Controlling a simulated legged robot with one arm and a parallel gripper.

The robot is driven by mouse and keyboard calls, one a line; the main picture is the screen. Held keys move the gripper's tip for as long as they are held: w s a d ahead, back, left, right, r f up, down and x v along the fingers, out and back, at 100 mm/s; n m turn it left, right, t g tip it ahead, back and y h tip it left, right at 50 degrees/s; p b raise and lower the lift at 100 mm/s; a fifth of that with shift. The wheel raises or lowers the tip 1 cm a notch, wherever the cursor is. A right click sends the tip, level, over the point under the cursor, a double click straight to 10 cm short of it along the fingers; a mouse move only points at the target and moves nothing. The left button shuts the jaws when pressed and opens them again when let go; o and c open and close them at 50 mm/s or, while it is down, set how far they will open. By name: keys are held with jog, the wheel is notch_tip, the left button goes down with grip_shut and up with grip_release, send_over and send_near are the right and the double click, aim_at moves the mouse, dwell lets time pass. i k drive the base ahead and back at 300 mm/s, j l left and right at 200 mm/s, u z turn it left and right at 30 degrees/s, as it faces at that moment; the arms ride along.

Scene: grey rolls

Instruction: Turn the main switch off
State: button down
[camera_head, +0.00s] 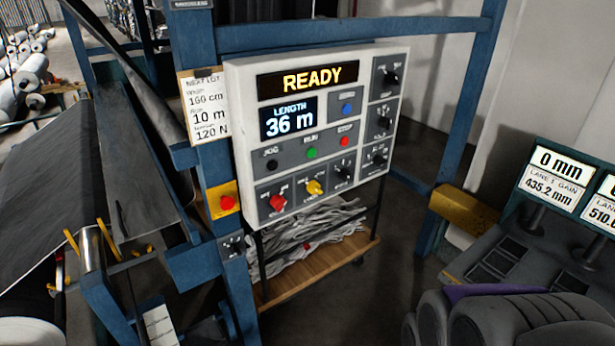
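A white control panel (236,95) stands on a blue frame, with a lit READY display (307,79) and a LENGTH display (289,118) reading 36 m. Its lower row holds a red rotary knob (278,203), a yellow rotary knob (315,187) and dark knobs. A separate red knob or button (228,202) sits on a yellow plate on the post left of the panel. The small labels are too blurred to tell which is the main switch, and I cannot read any knob's setting. No gripper fingers are recognizable, and nothing visibly touches the controls.
Below the panel, a wooden-based cart (290,285) holds grey cloth. Dark fabric and rollers fill the left. A second console (562,165) with white displays stands at right. Dark rounded shapes (500,322) with a purple patch fill the lower right. Bare floor shows between the cart and console.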

aim_at(277, 201)
jog(key=l+u, duration=0.1)
jog(key=l, duration=1.15)
